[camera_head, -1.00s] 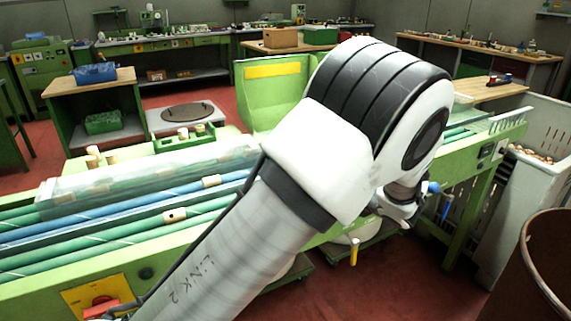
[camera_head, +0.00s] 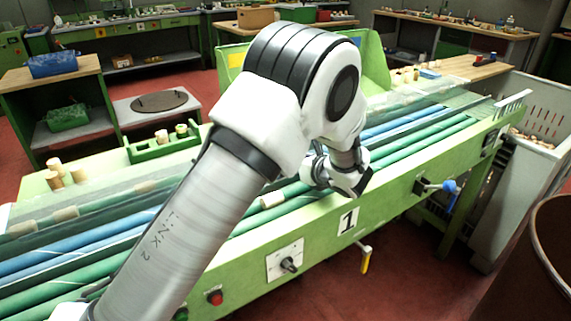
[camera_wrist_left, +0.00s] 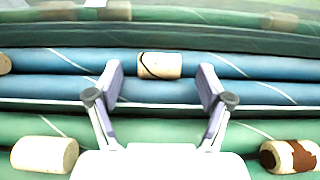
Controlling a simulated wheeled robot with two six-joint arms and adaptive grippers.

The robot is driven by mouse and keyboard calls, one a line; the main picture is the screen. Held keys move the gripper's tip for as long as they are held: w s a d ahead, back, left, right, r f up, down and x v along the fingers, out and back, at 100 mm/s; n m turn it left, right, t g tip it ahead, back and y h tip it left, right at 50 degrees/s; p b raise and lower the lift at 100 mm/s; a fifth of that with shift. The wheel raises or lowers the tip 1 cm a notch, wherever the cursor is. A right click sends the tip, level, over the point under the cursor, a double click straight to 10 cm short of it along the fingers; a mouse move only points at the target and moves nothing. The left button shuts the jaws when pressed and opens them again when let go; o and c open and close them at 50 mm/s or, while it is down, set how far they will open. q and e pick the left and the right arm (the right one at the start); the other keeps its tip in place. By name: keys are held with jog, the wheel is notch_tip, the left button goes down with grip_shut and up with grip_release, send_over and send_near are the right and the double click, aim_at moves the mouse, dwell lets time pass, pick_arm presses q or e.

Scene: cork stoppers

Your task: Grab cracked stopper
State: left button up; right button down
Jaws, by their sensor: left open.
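My left gripper (camera_head: 345,182) hangs over the roller bed of the green machine, its fingers small in the head view. In the left wrist view the gripper (camera_wrist_left: 160,82) is open and empty. A pale cork stopper with a dark curved crack line (camera_wrist_left: 160,65) lies on the blue rollers, ahead of and between the two fingers. On the green rollers lie a plain stopper (camera_wrist_left: 44,154) at left and a stopper with a brown patch (camera_wrist_left: 290,156) at right. My right gripper is not in view.
Clear guard panels (camera_head: 110,195) stand along the rollers. Another stopper (camera_head: 272,200) lies on the green rollers. Loose stoppers (camera_head: 55,172) and a green tray (camera_head: 150,148) are on the machine's far ledge. A brown drum (camera_head: 555,250) stands at lower right.

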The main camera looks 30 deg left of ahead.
pick_arm(q)
jog(key=x, duration=0.3)
jog(key=shift+s+d+f, duration=0.1)
jog(key=shift+d, duration=0.2)
jog(key=c, duration=0.8)
